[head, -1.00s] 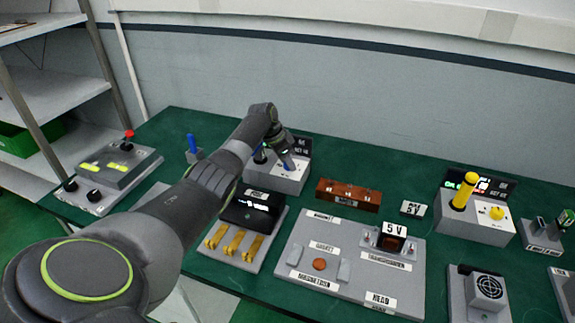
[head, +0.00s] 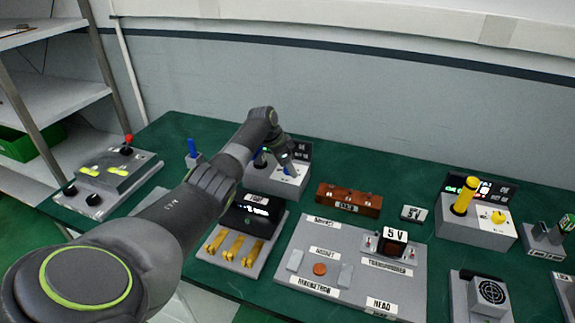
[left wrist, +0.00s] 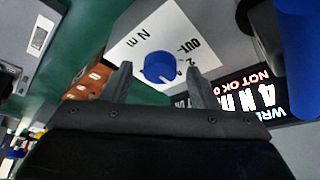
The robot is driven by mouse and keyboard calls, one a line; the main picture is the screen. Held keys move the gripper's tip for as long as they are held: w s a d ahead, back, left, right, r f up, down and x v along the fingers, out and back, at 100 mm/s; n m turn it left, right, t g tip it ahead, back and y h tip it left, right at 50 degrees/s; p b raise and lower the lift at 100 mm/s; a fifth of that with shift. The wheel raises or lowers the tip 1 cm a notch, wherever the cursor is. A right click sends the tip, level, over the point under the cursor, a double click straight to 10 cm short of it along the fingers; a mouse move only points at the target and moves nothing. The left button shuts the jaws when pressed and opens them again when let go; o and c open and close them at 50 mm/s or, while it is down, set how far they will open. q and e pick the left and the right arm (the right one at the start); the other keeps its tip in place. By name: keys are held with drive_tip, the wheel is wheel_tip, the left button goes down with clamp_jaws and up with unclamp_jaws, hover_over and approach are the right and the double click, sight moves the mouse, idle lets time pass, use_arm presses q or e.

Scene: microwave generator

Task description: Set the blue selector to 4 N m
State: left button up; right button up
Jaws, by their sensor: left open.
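The blue selector (left wrist: 158,67) is a round knob on a white plate (left wrist: 130,50) with "N m", "OUT" and a "2" printed on it. My left gripper (left wrist: 158,71) is open, with one fingertip on each side of the knob in the left wrist view. I cannot tell whether the fingers touch it. In the head view my left gripper (head: 291,171) points down at the grey box (head: 262,180), and the knob is mostly hidden there. The display (left wrist: 250,92) shows "4 N m" and "NOT OK". My right gripper is not in view.
A large blue handle (left wrist: 297,45) stands close beside the plate. A brown box (head: 348,198) lies right of the grey box. A black box with yellow levers (head: 240,235) stands in front, under my arm.

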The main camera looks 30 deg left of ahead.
use_arm(q)
drive_tip(key=shift+s+a+r, duration=0.15)
drive_tip(key=shift+r, duration=0.4)
drive_tip(key=b+v, duration=0.2)
drive_tip(key=v, duration=1.4)
drive_tip(key=shift+r, duration=0.15)
